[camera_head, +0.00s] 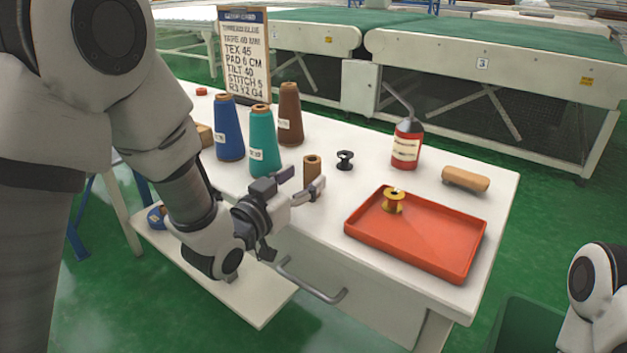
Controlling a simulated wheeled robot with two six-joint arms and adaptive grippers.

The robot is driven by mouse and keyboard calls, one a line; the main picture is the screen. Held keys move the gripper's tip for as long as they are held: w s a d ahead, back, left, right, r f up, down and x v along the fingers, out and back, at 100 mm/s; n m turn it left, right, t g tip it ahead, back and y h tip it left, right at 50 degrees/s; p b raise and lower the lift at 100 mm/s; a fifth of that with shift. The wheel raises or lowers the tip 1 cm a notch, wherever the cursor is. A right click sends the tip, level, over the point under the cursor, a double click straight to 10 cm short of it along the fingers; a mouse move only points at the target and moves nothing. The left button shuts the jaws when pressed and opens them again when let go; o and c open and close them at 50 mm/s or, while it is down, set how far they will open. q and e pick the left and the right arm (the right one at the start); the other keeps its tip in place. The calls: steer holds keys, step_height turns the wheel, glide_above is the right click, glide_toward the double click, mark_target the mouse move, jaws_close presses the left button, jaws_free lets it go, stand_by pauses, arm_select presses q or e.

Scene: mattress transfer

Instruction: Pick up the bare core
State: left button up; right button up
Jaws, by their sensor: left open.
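A small brown cylinder with a dark hole in its top, which looks like the bare core (312,164), stands upright near the front of the white table (410,298). My left gripper (304,182) is open at the table's front edge. Its fingers point toward the core, one finger to the left of it and the other low in front of it, overlapping its lower part. I cannot tell whether they touch it. Of my right arm only a part shows at the lower right; its gripper is out of view.
Blue (228,130), teal (264,145) and brown (290,115) thread cones stand behind my left gripper. A black spool (345,160), an oil can (407,146) and a tan roll (466,179) stand or lie farther right. An orange tray (430,240) holds a yellow spool (394,202). A sign (246,60) stands behind.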

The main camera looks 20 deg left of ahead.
mark_target(307, 177)
arm_select(q)
steer(key=x, duration=0.3)
steer(key=shift+w+d+f, duration=0.1)
steer(key=shift+d+f, duration=0.1)
steer(key=shift+d, duration=0.1)
steer(key=shift+w, duration=0.1)
jaws_close()
arm_select(e)
steer(key=shift+w+f, duration=0.1)
steer(key=shift+f, duration=0.3)
arm_select(q)
steer(key=shift+r, duration=0.1)
arm_select(e)
steer(key=shift+r, duration=0.1)
